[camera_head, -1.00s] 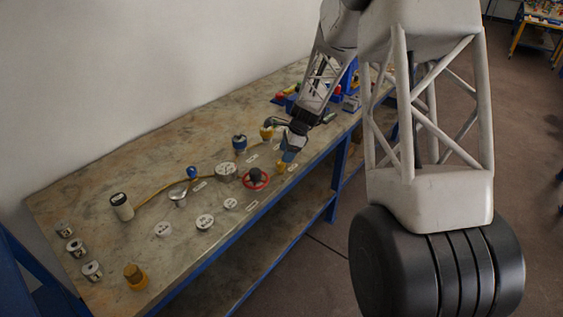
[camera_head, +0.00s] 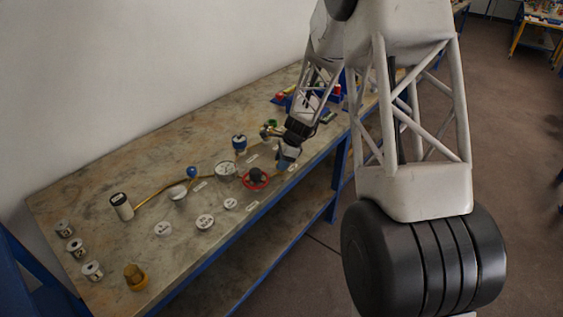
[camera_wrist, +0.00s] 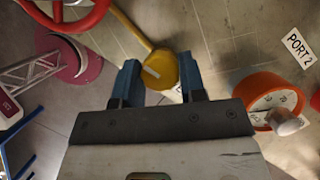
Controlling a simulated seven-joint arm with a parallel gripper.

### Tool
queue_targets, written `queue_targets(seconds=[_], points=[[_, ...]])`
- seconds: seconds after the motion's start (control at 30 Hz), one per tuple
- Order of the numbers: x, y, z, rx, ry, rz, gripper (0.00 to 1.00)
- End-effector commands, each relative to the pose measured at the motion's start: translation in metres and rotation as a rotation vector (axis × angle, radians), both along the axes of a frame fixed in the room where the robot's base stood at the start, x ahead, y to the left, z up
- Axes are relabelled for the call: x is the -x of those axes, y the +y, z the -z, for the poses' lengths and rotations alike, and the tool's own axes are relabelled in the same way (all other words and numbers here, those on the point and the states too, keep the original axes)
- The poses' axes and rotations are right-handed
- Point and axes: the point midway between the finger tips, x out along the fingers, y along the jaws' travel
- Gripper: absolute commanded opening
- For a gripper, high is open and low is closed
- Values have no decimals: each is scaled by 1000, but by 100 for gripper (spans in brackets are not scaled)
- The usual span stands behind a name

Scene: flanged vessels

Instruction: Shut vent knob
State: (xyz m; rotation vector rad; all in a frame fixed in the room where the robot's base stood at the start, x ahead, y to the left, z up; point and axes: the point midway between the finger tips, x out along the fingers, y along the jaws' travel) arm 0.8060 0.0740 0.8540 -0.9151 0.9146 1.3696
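My gripper (camera_head: 284,164) is low over the front right part of the bench, just right of the red handwheel (camera_head: 256,179). In the wrist view my gripper (camera_wrist: 160,72) has its two blue fingers apart, with nothing held. A yellow round knob (camera_wrist: 164,68) with a pale mark and a long yellow bar shows between and just past the fingertips; contact cannot be told. An orange-red round dial (camera_wrist: 272,98) with a pale central knob sits to the right of the fingers. No readable label shows which piece is the vent knob. My gripper hides the bench spot below it in the head view.
A "PORT 2" label (camera_wrist: 300,46) lies at the right in the wrist view. A blue-topped vessel (camera_head: 239,143), a round gauge (camera_head: 225,170) and several white dials stand left of my gripper. A yellow fitting (camera_head: 135,276) stands at the near left.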

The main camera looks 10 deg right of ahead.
Motion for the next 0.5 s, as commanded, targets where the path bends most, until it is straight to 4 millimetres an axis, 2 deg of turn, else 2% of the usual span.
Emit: queue_targets(seconds=[0.03, 0.13, 0.5], points=[[0, 0, 0, 0, 0, 0, 30], [0, 0, 0, 0, 0, 0, 15], [0, 0, 0, 1, 0, -41, 14]])
